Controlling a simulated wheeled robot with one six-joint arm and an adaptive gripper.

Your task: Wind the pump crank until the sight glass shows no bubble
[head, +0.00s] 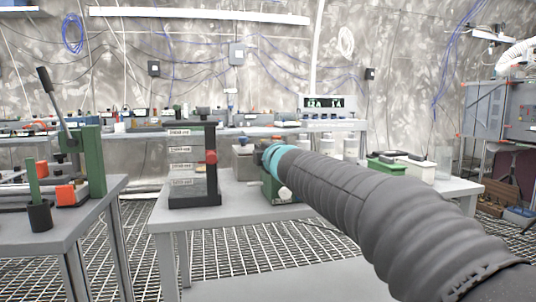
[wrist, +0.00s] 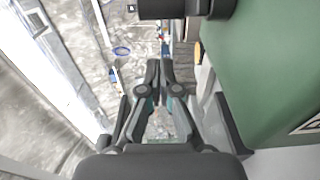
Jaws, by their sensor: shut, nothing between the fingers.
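My gripper (wrist: 158,66) is shut and empty in the wrist view, its two fingertips together. A large green housing (wrist: 265,70) fills the right side there, close beside the fingers. A dark cylindrical part (wrist: 186,8) crosses the top of that view, beyond the fingertips; I cannot tell if it is the crank. In the head view my sleeved arm reaches to a green machine (head: 269,187) with a pale round knob (head: 284,193), probably the pump, and hides much of it. I cannot make out a sight glass or a bubble.
A dark-framed stand with labelled plates (head: 181,182) and a red knob (head: 211,157) is left of the green machine on the grey table (head: 228,192). A left table (head: 95,205) holds a green lever press (head: 94,160). A green-and-white box (head: 388,168) is behind my arm.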

